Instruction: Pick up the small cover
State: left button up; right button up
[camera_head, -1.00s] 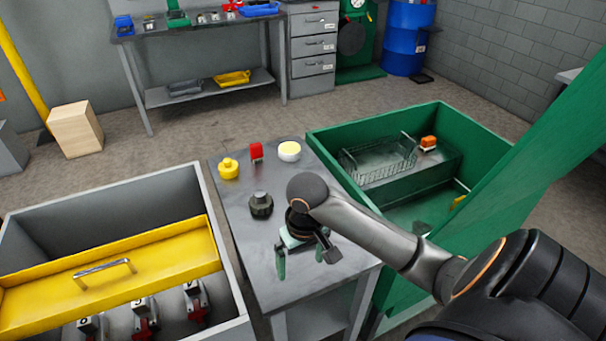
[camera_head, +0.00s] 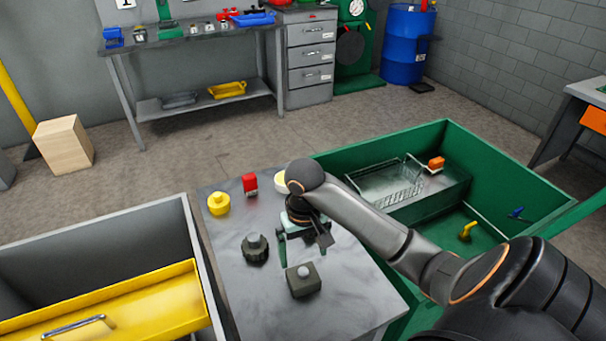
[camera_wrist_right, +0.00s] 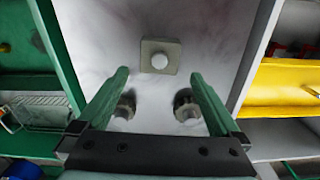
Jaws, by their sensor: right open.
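A small dark square cover (camera_head: 303,282) with a pale round knob lies on the grey table. It also shows in the right wrist view (camera_wrist_right: 158,66), near the top centre. My right gripper (camera_head: 306,254), with green fingers, is open and empty above the table, just beyond the square cover in the head view. In the right wrist view its fingertips (camera_wrist_right: 159,76) point toward the cover, one to each side of it. I cannot tell the height gap. A dark round knobbed piece (camera_head: 255,249) stands left of the gripper. My left gripper is not in view.
A green bin (camera_head: 545,190) stands right, a grey box with a yellow panel (camera_head: 150,312) left.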

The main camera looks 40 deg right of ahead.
aim_at(304, 272)
notch_tip(304, 272, down, 11)
jog(key=shift+r, duration=0.2)
dwell(0.3)
jog(key=shift+c, duration=0.2)
jog(key=shift+r, duration=0.1)
jog(key=c, duration=1.5)
